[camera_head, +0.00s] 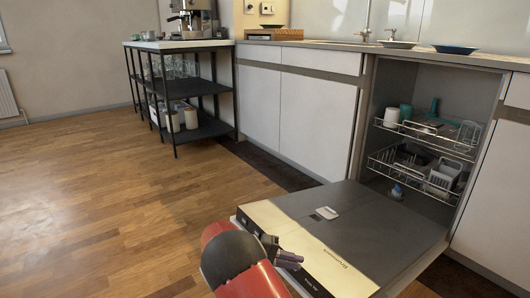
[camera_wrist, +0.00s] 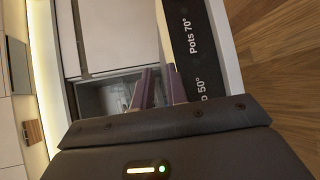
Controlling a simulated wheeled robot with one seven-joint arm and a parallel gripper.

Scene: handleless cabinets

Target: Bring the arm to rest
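My gripper (camera_head: 288,254) is at the bottom centre of the head view, at the end of my red and dark arm. It is close to the outer left part of the lowered dishwasher door (camera_head: 365,232); I cannot tell whether they touch. In the wrist view my gripper (camera_wrist: 160,86) shows two purplish-grey fingers with a gap between them and nothing held. The door's dark edge strip with "Pots 70°" lettering (camera_wrist: 194,45) lies just right of the fingers.
The open dishwasher has an upper rack (camera_head: 430,135) and a lower rack (camera_head: 420,172) with dishes. White cabinets (camera_head: 310,110) stand left of it. A black shelf unit (camera_head: 180,90) stands further back. The wooden floor (camera_head: 110,210) on the left is clear.

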